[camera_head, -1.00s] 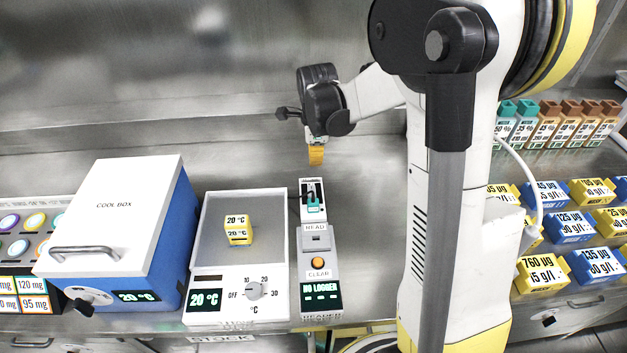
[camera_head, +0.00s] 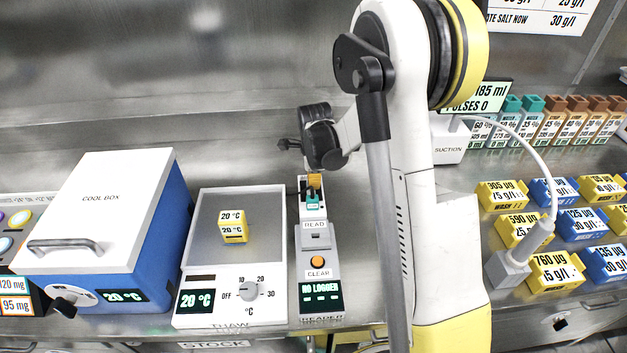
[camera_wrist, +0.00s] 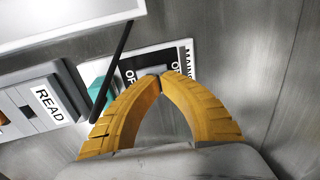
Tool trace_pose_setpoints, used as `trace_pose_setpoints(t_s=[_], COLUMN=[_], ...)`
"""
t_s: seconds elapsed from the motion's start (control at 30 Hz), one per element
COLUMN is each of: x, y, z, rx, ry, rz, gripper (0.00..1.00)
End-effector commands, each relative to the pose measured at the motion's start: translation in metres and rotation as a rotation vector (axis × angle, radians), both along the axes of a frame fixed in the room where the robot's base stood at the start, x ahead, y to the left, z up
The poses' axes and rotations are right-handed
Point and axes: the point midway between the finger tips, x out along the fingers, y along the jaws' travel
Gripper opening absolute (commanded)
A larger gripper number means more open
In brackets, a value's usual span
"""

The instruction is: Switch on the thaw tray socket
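The thaw tray (camera_head: 188,262) is a white unit with a grey plate, a dial and a "20 °C" display. A yellow block marked 20 °C (camera_head: 234,228) sits on it. The socket (camera_head: 303,188) is a white plate behind the reader; in the wrist view its plate (camera_wrist: 188,52) shows MAINS and OFF lettering, partly covered by my fingers. A teal part (camera_wrist: 97,78) and a thin black bar (camera_wrist: 113,65) are beside the lettering. My gripper (camera_head: 315,181) has its yellow fingertips together (camera_wrist: 162,76), over the plate at a small dark part. Contact cannot be told.
The reader (camera_head: 318,262), with CLEAR button and "NO LOGGER" display, stands right of the tray. The cool box (camera_head: 105,205) is at left. Yellow and blue blocks (camera_head: 575,225) and a suction unit (camera_head: 449,140) are at right. Bare steel lies behind the socket.

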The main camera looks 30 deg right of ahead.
Motion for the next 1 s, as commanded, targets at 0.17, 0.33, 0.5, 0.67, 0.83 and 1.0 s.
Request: trace_pose_setpoints(t_s=[0.17, 0.33, 0.5, 0.67, 0.83, 1.0], x=[0.000, 0.002, 0.006, 0.007, 0.008, 0.008], y=[0.000, -0.001, -0.002, -0.003, -0.003, -0.003], z=[0.000, -0.003, -0.011, -0.012, -0.012, -0.012], rx=[0.000, 0.011, 0.044, 0.042, 0.041, 0.041], ry=[0.000, 0.028, 0.103, 0.101, 0.099, 0.099], rz=[0.000, -0.001, 0.000, 0.000, 0.000, 0.000], gripper=[0.00, 0.00, 0.00, 0.00, 0.00, 0.00])
